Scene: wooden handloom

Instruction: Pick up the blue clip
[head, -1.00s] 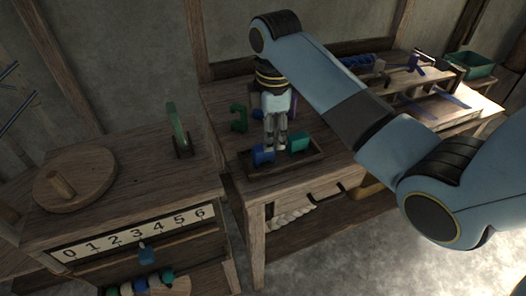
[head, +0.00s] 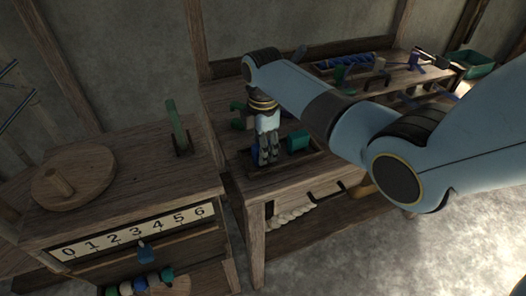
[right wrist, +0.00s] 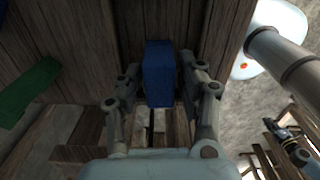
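The blue clip (head: 255,155) is a small dark blue block in the shallow wooden tray (head: 285,169) on the middle table. Fingers partly hide it in the head view. In the right wrist view the blue clip (right wrist: 160,72) stands between the two fingers. My right gripper (head: 267,156) points down into the tray with its fingers around the clip. In the right wrist view the gripper (right wrist: 160,75) looks part open, with the fingers very close to the clip's sides; firm contact is not clear. My left gripper is not in view.
A green clip (head: 298,141) sits in the tray, right of my gripper. Another green piece (head: 238,123) stands behind the tray. A left cabinet carries a round wooden disc (head: 72,186) and a number strip (head: 133,231). A rack (head: 385,75) with coloured pieces stands at back right.

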